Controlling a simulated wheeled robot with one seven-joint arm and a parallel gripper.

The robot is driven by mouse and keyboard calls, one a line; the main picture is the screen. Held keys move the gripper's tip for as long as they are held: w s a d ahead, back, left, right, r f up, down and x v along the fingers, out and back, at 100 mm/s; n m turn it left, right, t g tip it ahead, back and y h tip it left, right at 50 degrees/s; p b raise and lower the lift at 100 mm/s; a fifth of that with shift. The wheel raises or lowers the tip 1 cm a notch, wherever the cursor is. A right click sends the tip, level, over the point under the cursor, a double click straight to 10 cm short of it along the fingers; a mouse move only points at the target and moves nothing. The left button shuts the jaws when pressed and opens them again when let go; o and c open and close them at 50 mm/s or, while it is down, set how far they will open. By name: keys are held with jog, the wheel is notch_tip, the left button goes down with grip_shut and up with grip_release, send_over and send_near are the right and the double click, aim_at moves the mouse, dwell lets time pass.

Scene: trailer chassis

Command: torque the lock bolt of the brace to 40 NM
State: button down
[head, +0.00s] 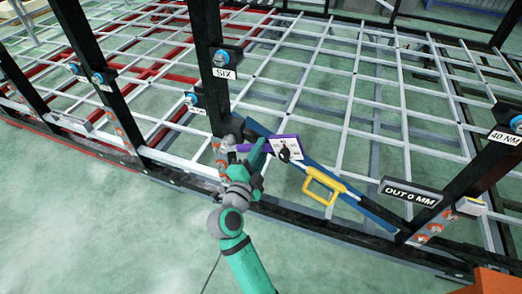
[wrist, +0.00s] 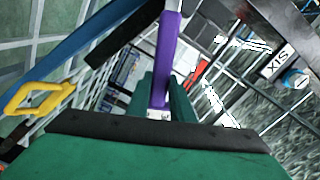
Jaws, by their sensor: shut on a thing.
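The purple tool also shows upright between my green fingers in the wrist view (wrist: 169,62). The blue brace (head: 368,205) slopes down to the right, with a yellow handle (head: 323,186) on it. A 40 NM label (head: 505,137) is on the right post near a blue bolt head (head: 516,122). Whether the tool touches a bolt is hidden.
A sign reading OUT 0 MM (head: 411,192) is near the brace's lower end. The black chassis rail (head: 310,224) runs below; the green floor in front is mostly clear.

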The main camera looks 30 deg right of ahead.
jog(key=shift+w+d, duration=0.35)
jog(key=shift+d, duration=0.1)
dwell(0.6)
jog(key=c, duration=2.2)
grip_release()
grip_shut()
jog(key=shift+s+d+f+m, duration=0.15)
jog(key=shift+f+m, duration=0.3)
jog(key=shift+f, duration=0.1)
jog(key=shift+s+d+f+m, duration=0.1)
jog(key=shift+s+f+m, duration=0.05)
jog(key=shift+f+m, duration=0.35)
jog(key=shift+f, duration=0.1)
jog(key=shift+s+d+f+m, duration=0.1)
jog(key=shift+s+f+m, duration=0.05)
jog(key=shift+f+m, duration=0.9)
jog(key=shift+f, duration=0.1)
